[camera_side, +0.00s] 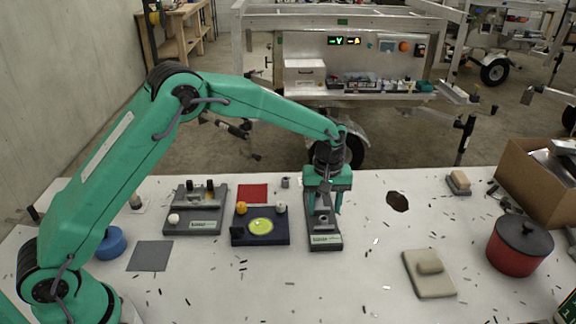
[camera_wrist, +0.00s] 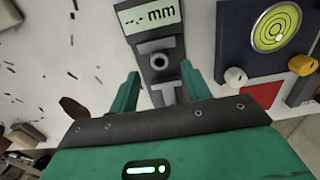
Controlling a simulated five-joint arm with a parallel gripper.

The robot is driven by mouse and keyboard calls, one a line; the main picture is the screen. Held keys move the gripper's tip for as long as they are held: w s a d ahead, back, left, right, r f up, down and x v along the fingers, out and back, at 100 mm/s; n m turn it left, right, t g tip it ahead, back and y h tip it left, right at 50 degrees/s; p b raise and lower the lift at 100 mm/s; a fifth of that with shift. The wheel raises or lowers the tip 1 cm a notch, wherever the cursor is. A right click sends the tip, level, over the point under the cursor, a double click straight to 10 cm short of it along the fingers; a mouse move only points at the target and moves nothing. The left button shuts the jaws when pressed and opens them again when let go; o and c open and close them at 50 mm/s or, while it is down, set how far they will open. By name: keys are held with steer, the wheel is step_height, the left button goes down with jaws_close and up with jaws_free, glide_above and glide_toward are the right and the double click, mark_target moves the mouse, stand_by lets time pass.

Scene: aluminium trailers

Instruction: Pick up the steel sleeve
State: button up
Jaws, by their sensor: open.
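A grey ring-shaped piece with a dark hole, which looks like the steel sleeve (camera_wrist: 158,63), sits on a dark measuring stand (camera_wrist: 148,35) between two grey jaw-like blocks. The stand's display reads "-.- mm". The stand also shows in the side view (camera_side: 325,242), below my gripper (camera_side: 324,208), which partly hides what is on it. In the wrist view my gripper (camera_wrist: 162,84) is open, with its two green fingers apart on either side of the stand. The sleeve appears between the finger lines, a little beyond the tips. Nothing is held.
A dark-blue plate (camera_side: 260,239) with a green round level and knobs stands left of the stand. A small grey cylinder (camera_side: 285,183) stands behind. A red pot (camera_side: 518,246), a beige block (camera_side: 430,272) and a cardboard box (camera_side: 540,185) are to the right. Shavings litter the white table.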

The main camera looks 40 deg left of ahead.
mark_target(324, 218)
steer(key=shift+f, duration=2.15)
jaws_close()
steer(key=shift+r, duration=0.1)
steer(key=shift+r, duration=0.35)
step_height(324, 218, up, 3)
steer(key=s+d+r, duration=0.7)
steer(key=s+d, duration=0.1)
steer(key=shift+d, duration=0.2)
